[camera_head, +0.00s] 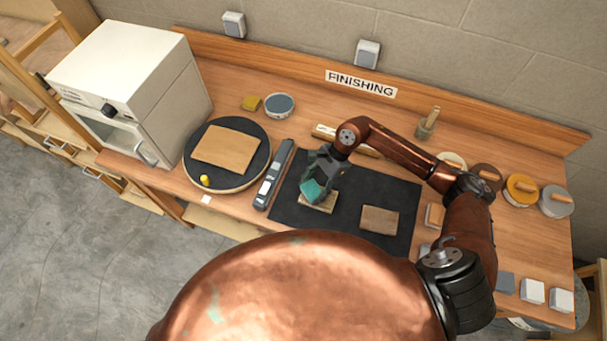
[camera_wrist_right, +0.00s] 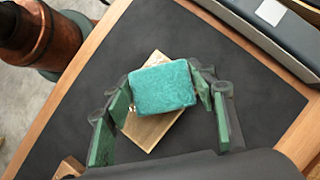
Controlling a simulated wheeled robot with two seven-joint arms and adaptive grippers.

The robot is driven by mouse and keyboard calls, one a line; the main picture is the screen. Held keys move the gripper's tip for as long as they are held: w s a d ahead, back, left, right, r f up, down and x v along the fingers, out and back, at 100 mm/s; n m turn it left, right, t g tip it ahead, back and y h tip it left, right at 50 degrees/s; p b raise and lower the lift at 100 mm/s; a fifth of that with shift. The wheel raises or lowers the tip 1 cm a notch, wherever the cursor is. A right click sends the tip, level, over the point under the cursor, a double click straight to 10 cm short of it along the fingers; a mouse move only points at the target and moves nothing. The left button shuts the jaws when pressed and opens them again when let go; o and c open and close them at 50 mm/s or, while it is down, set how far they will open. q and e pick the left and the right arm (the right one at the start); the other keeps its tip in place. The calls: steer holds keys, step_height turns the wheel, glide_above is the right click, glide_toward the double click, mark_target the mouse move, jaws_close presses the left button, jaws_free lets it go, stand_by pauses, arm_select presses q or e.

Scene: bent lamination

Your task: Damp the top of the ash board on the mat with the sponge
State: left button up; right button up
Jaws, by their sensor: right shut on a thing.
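The pale ash board (camera_head: 318,205) lies on the dark mat (camera_head: 285,213), under my right gripper; it also shows in the wrist view (camera_wrist_right: 150,132). My right gripper (camera_head: 314,187) is shut on a teal sponge (camera_head: 311,192), which shows as a rounded block in the wrist view (camera_wrist_right: 163,88). The sponge is over the board and hides part of its top. I cannot tell whether the sponge touches the board. My left gripper is not in view.
A browner board (camera_head: 380,220) lies on the mat to the right. A long grey tool (camera_head: 273,178) lies along the mat's left edge. A round dark turntable (camera_head: 256,170) carries a tan panel (camera_head: 225,148). A bowl (camera_head: 279,105) stands behind. A white oven (camera_head: 130,80) stands at left.

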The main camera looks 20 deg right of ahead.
steer(key=shift+w+a, duration=0.4)
steer(key=shift+a, duration=0.2)
steer(key=shift+w+a+r, duration=0.1)
steer(key=shift+w+r, duration=0.1)
steer(key=shift+r, duration=0.85)
step_height(320, 180, up, 2)
steer(key=shift+s+r+p, duration=0.15)
steer(key=shift+p, duration=0.35)
steer(key=shift+r+p, duration=0.5)
steer(key=shift+r, duration=1.3)
steer(key=shift+f, duration=0.1)
